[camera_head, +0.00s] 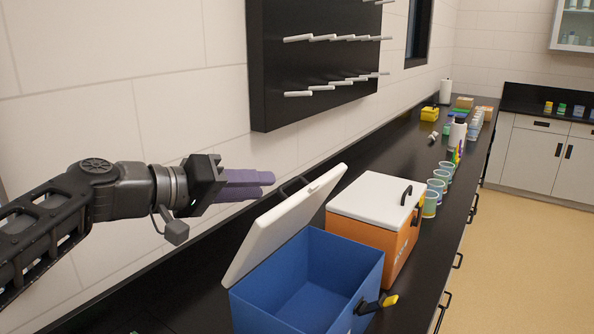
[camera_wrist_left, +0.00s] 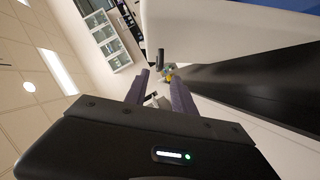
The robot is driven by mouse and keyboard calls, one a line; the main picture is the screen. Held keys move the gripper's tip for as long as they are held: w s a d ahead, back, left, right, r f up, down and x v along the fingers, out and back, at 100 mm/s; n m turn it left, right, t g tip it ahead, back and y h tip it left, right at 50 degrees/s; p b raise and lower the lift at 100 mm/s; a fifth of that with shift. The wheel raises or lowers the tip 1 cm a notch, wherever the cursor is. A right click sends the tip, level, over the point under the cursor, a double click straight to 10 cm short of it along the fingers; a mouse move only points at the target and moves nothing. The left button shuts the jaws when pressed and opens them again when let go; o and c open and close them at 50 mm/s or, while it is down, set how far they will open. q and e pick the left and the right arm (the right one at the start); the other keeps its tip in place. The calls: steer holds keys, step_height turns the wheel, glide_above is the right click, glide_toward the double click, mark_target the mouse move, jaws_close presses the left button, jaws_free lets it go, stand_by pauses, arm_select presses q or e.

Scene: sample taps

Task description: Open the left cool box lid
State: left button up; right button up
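The left cool box is blue (camera_head: 335,262), with its white lid (camera_head: 285,226) standing open and tilted back toward the wall. The blue inside of the box shows from above. A dark handle (camera_head: 293,186) sits at the lid's raised edge. My left gripper (camera_head: 272,183), with purple fingers, is behind and left of the lid's upper edge and looks apart from it. In the left wrist view its fingers (camera_wrist_left: 160,80) are spread with nothing clearly between them. The pale lid (camera_wrist_left: 225,28) fills the upper right there. My right gripper is not in view.
An orange cool box (camera_head: 400,243) with a shut white lid (camera_head: 370,198) stands just beyond the blue one. Several cups (camera_head: 430,203) line the black counter farther on. A dark peg board (camera_head: 315,60) hangs on the wall above. A yellow-tipped latch (camera_head: 389,300) sticks out at the blue box's front.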

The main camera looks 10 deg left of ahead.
mark_target(289, 184)
arm_select(q)
steer(key=p+x, duration=0.2)
steer(key=x, duration=0.6)
steer(key=shift+a+r, duration=0.1)
steer(key=shift+r, duration=0.1)
steer(key=shift+c, duration=0.4)
jaws_close()
stand_by(1.2)
